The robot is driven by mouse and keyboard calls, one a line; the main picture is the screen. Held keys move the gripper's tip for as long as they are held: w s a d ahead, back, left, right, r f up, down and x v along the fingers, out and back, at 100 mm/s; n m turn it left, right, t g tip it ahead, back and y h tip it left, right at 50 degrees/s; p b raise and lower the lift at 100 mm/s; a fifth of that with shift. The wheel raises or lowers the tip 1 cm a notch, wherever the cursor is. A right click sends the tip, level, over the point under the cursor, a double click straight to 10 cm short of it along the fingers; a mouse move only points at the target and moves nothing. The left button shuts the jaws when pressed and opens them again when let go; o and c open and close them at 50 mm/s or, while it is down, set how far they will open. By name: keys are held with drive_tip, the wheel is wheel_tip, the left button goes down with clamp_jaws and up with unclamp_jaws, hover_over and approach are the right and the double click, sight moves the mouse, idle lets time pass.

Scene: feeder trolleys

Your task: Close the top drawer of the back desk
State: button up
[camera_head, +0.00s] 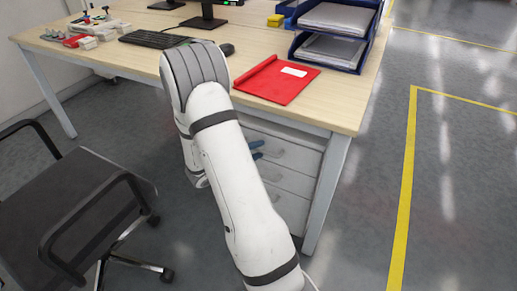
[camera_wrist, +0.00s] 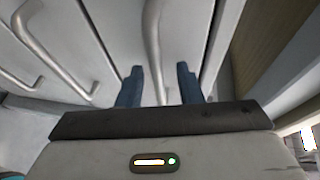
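The back desk (camera_head: 140,55) has a pale wood top and a white drawer unit under its right end. The top drawer (camera_head: 293,157) shows a grey-white front with a metal bar handle, partly hidden by my arm. In the wrist view the drawer front (camera_wrist: 185,30) and its curved handle (camera_wrist: 153,35) lie straight ahead. My gripper (camera_wrist: 159,85) has its two blue fingers apart, with the handle's end showing between them. I cannot tell if they touch it. Whether the drawer stands slightly out is unclear.
Lower drawers (camera_head: 285,207) sit below, and a desk leg (camera_head: 327,190) stands to their right. A black chair (camera_head: 75,210) is at the left. A red folder (camera_head: 277,80) and blue paper trays (camera_head: 335,45) lie on the desk. Floor to the right is clear.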

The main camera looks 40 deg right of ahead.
drive_tip(key=a+r+p, duration=0.1)
drive_tip(key=a+p, duration=0.1)
drive_tip(key=a, duration=0.5)
drive_tip(key=shift+s+a+r+p, duration=0.15)
drive_tip(key=shift+s+a+p, duration=0.1)
drive_tip(key=shift+a+p, duration=0.15)
drive_tip(key=s+a+r+m+g+y+p, duration=0.1)
drive_tip(key=s+a+r+m+y+p, duration=0.15)
drive_tip(key=s+r+m+p, duration=0.35)
drive_tip(key=s+a+r+m+g+y+p, duration=0.1)
drive_tip(key=s+r+m+g+y+p, duration=0.15)
drive_tip(key=r+m+p, duration=0.5)
drive_tip(key=s+a+r+m+g+y+p, duration=0.1)
drive_tip(key=s+r+m+y+p, duration=0.2)
drive_tip(key=r+m, duration=0.65)
drive_tip(key=s+a+r+m+t+y+p, duration=0.3)
drive_tip(key=a+r+m+p, duration=0.3)
drive_tip(key=r, duration=0.5)
drive_tip(key=s+a+r+m+t+y+p, duration=0.3)
drive_tip(key=a+r+m+y+p, duration=0.2)
drive_tip(key=r+m, duration=0.3)
wheel_tip(320, 180, up, 3)
drive_tip(key=shift+s+a+r+m+p, duration=0.1)
drive_tip(key=shift+s+a+m+p, duration=0.2)
drive_tip(key=shift+a+p, duration=0.35)
